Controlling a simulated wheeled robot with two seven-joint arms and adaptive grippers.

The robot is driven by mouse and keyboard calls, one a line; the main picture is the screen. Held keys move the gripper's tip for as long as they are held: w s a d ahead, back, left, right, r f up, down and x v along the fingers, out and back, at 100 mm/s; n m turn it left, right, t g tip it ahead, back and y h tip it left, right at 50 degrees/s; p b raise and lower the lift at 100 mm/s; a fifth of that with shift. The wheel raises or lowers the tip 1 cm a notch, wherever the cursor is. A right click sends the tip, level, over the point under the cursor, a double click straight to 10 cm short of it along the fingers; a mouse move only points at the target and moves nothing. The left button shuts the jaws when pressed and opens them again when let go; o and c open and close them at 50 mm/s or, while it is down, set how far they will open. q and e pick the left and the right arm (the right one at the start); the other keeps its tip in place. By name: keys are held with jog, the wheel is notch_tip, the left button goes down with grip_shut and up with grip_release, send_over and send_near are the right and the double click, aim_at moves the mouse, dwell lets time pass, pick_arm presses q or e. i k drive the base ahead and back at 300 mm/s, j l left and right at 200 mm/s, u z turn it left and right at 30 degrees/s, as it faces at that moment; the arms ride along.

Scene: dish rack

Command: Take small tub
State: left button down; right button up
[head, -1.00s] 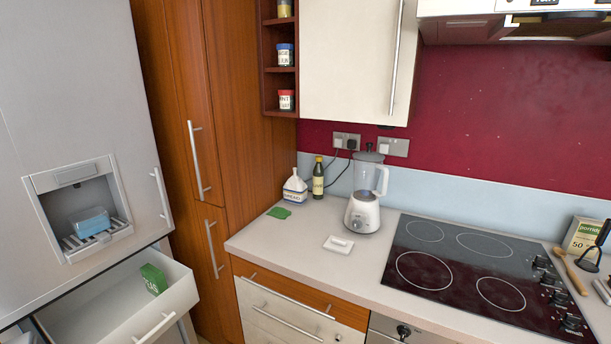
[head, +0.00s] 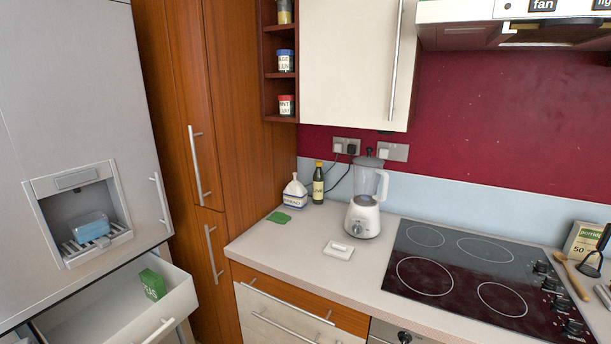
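A small light-blue box-shaped tub (head: 90,226) sits on the slatted grille in the recess of the fridge's dispenser (head: 79,212), at the left of the head view. It looks upright, and nothing touches it from the front. A small white dish-like item (head: 339,248) lies on the counter, left of the hob. Neither of my grippers is in view.
Below the dispenser, an open white drawer (head: 178,302) juts out with a green box (head: 152,284) in it. The hob (head: 470,262) is at right.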

aim_at(84, 229)
jog(key=u, duration=0.95)
